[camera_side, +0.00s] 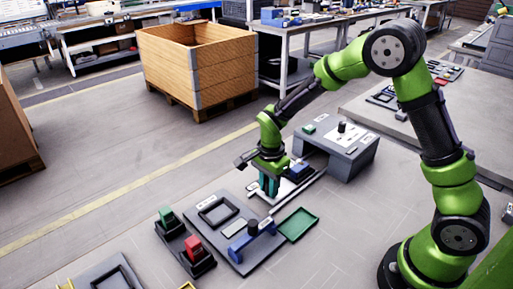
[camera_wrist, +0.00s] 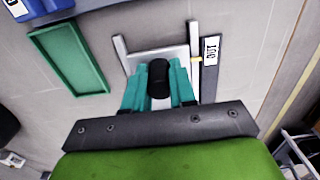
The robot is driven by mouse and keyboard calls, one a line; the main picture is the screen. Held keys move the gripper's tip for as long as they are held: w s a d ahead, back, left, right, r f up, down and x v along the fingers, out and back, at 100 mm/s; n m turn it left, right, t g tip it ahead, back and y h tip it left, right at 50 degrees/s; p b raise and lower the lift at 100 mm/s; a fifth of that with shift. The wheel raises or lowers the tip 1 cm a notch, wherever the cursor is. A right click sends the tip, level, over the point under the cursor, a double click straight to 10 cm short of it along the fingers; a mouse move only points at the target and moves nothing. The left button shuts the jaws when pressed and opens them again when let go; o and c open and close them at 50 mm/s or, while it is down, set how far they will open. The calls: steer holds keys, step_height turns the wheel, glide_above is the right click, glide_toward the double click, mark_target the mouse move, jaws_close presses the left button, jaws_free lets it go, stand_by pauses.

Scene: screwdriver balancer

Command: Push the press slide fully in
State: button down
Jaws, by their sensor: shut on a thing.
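The press (camera_side: 354,160) is a grey box with a white top panel and an open front, in the side view. Its pale slide plate (camera_side: 283,189) lies between two rails in front of the opening, so it is at least partly out. In the wrist view the slide plate (camera_wrist: 143,57) shows between white rails, with an upright black knob (camera_wrist: 158,77) on it. My gripper (camera_side: 268,185) points down over the slide. Its teal fingers (camera_wrist: 159,85) are shut on the black knob, one on each side. The press body is not clear in the wrist view.
A green tray (camera_side: 298,224) lies beside the slide; a grey board (camera_side: 222,236) with a blue fixture (camera_side: 250,240) is nearby. A blue block (camera_side: 300,169) sits near the press opening. Red (camera_side: 193,246) and green (camera_side: 166,216) blocks stand in dark holders.

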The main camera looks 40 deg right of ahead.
mark_target(309, 140)
steer(key=shift+d, duration=8.15)
steer(key=c, duration=1.2)
jaws_free()
steer(key=o, duration=0.4)
steer(key=shift+c, duration=0.2)
steer(key=shift+a, duration=0.1)
steer(key=shift+r, duration=3.5)
